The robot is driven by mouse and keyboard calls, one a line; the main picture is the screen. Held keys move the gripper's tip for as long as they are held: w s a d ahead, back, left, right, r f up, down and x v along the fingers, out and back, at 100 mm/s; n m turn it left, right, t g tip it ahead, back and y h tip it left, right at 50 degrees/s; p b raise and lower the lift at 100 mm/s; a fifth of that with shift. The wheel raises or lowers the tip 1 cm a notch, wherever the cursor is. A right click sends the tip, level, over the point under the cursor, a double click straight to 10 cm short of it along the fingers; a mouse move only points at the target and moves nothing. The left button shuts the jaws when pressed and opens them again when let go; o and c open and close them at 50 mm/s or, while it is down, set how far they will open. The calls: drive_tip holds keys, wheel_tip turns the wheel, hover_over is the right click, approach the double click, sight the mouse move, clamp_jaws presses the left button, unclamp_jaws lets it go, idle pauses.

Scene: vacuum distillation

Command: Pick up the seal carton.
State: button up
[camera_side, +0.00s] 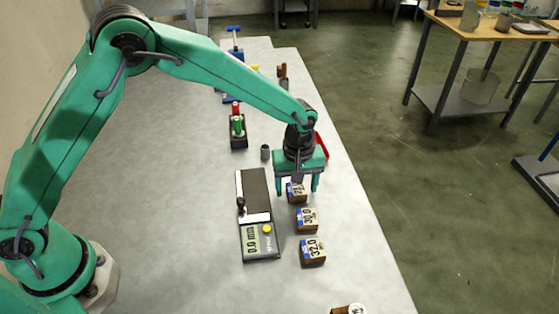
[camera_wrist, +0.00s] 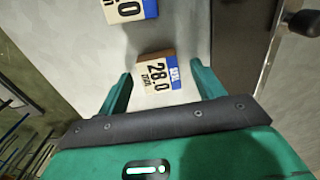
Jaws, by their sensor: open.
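A small brown carton with a white label reading 28.0 and a blue strip (camera_wrist: 158,72) lies between the fingers of my gripper (camera_wrist: 161,77) in the wrist view. In the side view this carton (camera_side: 297,195) sits on the grey bench below my gripper (camera_side: 297,187), which partly hides it. My gripper is open, with one finger on each side of the carton. I cannot tell whether either finger touches it. Similar cartons marked 30.0 (camera_side: 307,219) and 32.0 (camera_side: 312,252) stand in a row nearer the camera.
A flat device with a display (camera_side: 252,240) lies left of the cartons. A small grey cylinder (camera_side: 265,152) and a black block with red and green tops (camera_side: 238,135) stand farther back. The bench's right edge is close to the cartons. A red item is partly hidden behind my gripper.

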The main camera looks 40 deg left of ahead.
sight(297, 189)
drive_tip(key=c, duration=1.1)
drive_tip(key=shift+o, duration=0.2)
drive_tip(key=shift+r, duration=0.1)
drive_tip(key=shift+r, duration=0.5)
wheel_tip(297, 189, up, 3)
drive_tip(key=shift+s+d+r, duration=0.1)
drive_tip(key=shift+r, duration=0.05)
drive_tip(key=s+d+r, duration=0.6)
drive_tip(key=s, duration=0.3)
drive_tip(key=shift+s+d+r, duration=0.2)
drive_tip(key=shift+r, duration=0.05)
